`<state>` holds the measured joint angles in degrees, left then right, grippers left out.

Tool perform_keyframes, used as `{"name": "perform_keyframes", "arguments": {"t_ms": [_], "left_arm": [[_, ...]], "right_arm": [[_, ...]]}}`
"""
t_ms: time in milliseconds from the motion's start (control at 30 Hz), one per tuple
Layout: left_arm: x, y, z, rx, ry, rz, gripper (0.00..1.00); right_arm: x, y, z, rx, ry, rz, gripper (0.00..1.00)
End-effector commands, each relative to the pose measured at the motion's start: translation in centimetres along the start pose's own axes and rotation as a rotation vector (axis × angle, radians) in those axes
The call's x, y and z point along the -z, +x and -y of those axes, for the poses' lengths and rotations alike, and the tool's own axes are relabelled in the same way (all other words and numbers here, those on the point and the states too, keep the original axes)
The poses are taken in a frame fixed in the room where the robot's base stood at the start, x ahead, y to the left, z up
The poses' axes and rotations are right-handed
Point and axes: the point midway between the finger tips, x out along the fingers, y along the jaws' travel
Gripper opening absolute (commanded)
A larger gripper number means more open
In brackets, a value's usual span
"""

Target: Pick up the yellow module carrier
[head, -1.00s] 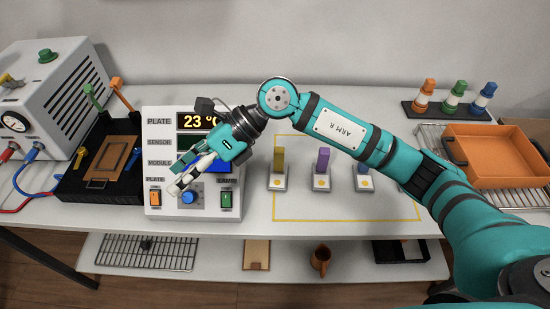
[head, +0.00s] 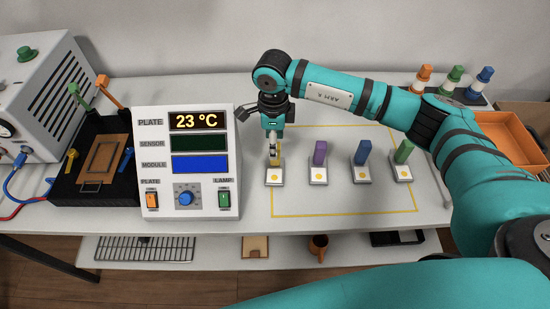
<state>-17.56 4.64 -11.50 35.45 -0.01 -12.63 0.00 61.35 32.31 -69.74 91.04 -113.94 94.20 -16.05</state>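The yellow module carrier (head: 274,176) stands on the white table, at the left end of a row of carriers inside a yellow outline. It has a pale base with a yellow dot, and its yellow upright block is partly hidden by my gripper. My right gripper (head: 273,155) points down from above, with its fingers at the yellow block. Whether the fingers touch or close on the block cannot be made out. The carrier's base appears to rest on the table. My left gripper is not in view.
Purple (head: 319,158), blue (head: 362,158) and green (head: 402,158) carriers stand to the right. A control box (head: 187,215) reading 23 °C stands close on the left. A black tray (head: 75,195) lies beyond it, and an orange bin (head: 515,135) at the far right. Table in front of the row is clear.

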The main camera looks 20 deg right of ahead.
Motion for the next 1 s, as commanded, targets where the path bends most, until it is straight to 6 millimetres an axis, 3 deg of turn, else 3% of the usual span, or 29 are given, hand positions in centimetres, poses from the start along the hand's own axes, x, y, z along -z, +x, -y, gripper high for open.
{"name": "perform_keyframes", "arguments": {"t_ms": [267,600,867,1000], "left_arm": [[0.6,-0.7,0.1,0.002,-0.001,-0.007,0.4],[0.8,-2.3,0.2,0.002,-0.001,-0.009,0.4],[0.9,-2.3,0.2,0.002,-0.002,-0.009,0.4],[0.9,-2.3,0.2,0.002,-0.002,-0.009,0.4]], "right_arm": [[0.0,2.1,0.0,-0.002,-0.001,0.002,0.54],[0.4,6.5,0.3,-0.002,-0.001,0.001,0.54],[0.3,6.9,0.3,0.0,-0.001,0.003,0.54],[0.4,6.9,0.3,0.0,-0.001,0.003,0.37]]}}
